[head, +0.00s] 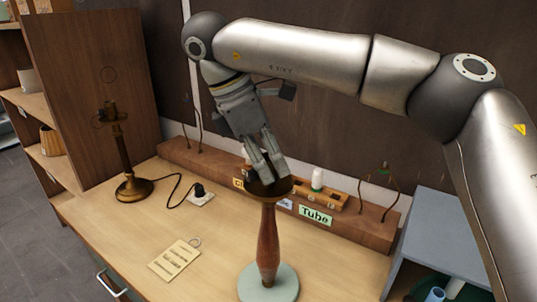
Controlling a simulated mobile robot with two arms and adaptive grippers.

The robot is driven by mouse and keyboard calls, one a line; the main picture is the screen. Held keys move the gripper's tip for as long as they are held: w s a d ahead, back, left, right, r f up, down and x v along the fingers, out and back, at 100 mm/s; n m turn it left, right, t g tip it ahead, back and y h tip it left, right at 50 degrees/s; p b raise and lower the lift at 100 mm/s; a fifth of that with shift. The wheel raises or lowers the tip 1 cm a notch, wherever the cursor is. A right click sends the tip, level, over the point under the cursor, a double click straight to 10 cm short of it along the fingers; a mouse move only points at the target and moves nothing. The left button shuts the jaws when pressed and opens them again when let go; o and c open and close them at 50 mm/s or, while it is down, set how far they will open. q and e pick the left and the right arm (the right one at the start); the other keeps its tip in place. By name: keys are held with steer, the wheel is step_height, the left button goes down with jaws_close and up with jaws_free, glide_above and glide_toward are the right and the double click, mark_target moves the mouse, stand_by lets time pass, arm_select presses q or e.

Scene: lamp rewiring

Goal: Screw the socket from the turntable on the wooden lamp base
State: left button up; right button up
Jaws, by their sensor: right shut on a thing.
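The wooden lamp base (268,240) stands upright, a turned reddish-brown column on a round pale green disc (268,284), which may be the turntable. A dark brass-coloured cup (272,190) sits at the column's top. My right gripper (268,172) points down into this cup from above, its fingers close together. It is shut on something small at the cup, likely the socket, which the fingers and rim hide. I cannot tell whether the socket touches the column. My left gripper is not in view.
A brass lamp (124,160) stands at the left, its black cord running to a plug on a white outlet (200,195). A paper tag (175,260) lies on the table. A wooden rack (345,222) with labels lines the back. A grey-blue box (445,240) is at right.

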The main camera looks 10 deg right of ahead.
steer(key=shift+r+m+g+p, duration=0.15)
steer(key=shift+m+g+p, duration=0.4)
steer(key=shift+m, duration=1.15)
steer(key=o, duration=1)
steer(key=shift+f, duration=0.2)
steer(key=shift+o, duration=0.2)
